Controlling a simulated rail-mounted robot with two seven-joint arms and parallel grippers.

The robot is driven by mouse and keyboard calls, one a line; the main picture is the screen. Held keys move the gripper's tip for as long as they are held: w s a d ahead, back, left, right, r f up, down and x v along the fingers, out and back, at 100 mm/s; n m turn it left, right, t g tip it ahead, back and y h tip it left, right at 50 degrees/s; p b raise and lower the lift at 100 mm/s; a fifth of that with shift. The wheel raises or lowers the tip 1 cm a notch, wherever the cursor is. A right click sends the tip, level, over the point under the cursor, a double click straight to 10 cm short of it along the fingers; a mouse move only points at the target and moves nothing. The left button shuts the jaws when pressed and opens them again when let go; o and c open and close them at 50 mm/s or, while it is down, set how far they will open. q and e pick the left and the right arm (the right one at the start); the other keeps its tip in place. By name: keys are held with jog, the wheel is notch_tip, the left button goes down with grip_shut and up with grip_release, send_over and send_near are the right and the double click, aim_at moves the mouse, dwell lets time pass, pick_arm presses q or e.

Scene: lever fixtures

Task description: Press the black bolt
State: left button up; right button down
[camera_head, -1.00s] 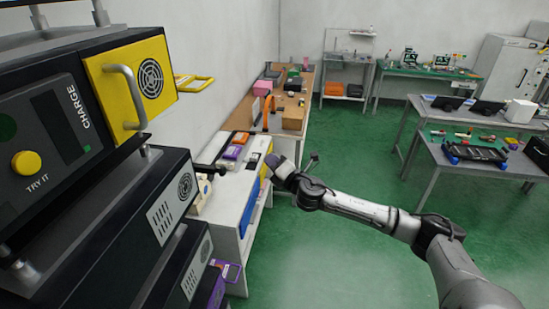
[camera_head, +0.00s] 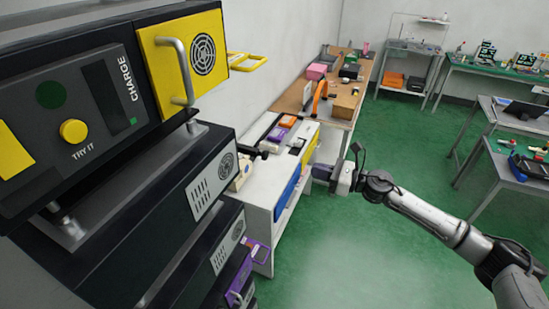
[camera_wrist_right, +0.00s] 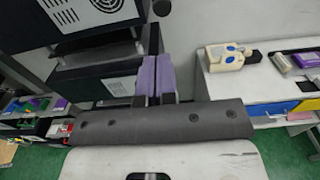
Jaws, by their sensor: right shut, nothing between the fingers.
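A black bolt-like bar with a rounded end (camera_head: 257,153) sticks out to the right beside the upper black grille box in the head view. A black knob, probably the same part, shows at the top of the right wrist view (camera_wrist_right: 163,8). My right gripper (camera_head: 322,173) is shut and empty, to the right of the bar and apart from it, by the white table's front. Its purple fingers (camera_wrist_right: 153,76) lie together in the wrist view. My left gripper is not in view.
Stacked black boxes with a yellow panel (camera_head: 197,56) fill the left. A cream fixture with a black end (camera_wrist_right: 224,56) stands on the white table (camera_head: 268,185). A wooden table (camera_head: 345,108) is behind. Green floor (camera_head: 345,250) is clear at the front.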

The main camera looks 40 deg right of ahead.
jog(key=shift+w+r, duration=0.1)
jog(key=p, duration=0.5)
send_near(267, 156)
jog(key=x, duration=0.5)
jog(key=shift+w+a+r, duration=0.2)
jog(key=shift+r, duration=0.15)
jog(key=shift+w+a+f+p, duration=0.1)
jog(key=shift+w+a+p, duration=0.25)
jog(key=shift+w, duration=0.25)
jog(key=shift+w+a+f, duration=0.1)
jog(key=shift+w, duration=0.2)
